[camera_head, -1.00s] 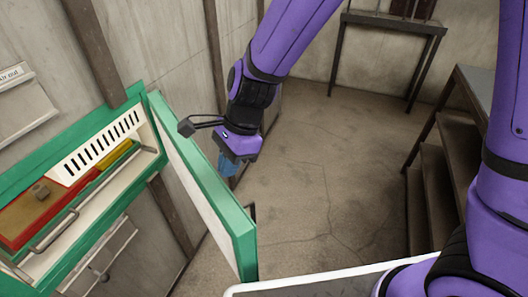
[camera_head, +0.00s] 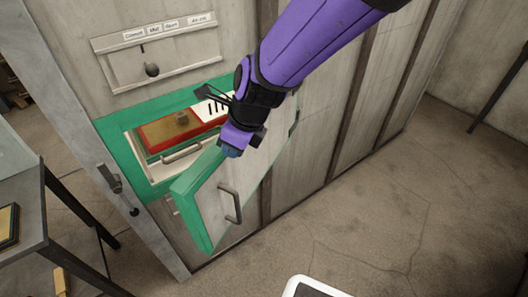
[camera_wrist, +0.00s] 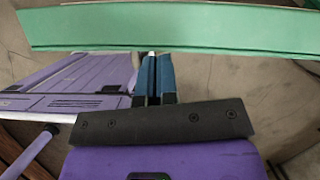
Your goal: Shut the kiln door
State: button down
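The kiln door (camera_head: 204,222) has a green frame, a pale outer face and a bar handle (camera_head: 230,205). It stands partly open, hinged at its right side, with its free edge swung out from the green kiln frame (camera_head: 122,150). My gripper (camera_head: 230,151) is at the door's top edge in the head view. In the wrist view my gripper's blue fingers (camera_wrist: 153,72) are close together with nothing between them. Their tips reach up to the green door edge (camera_wrist: 180,32). I cannot tell whether they touch it. My arm hides part of the kiln opening.
Inside the kiln is a red-edged tray (camera_head: 143,137) with a brown block, and a bar handle (camera_head: 182,154) is in front. A control panel (camera_head: 155,55) is above. A dark table (camera_head: 45,250) stands at left. The floor (camera_head: 350,225) at right is clear.

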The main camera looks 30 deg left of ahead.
jog(key=a+m, duration=0.1)
jog(key=a, duration=0.8)
jog(key=shift+w+a+m+t, duration=0.3)
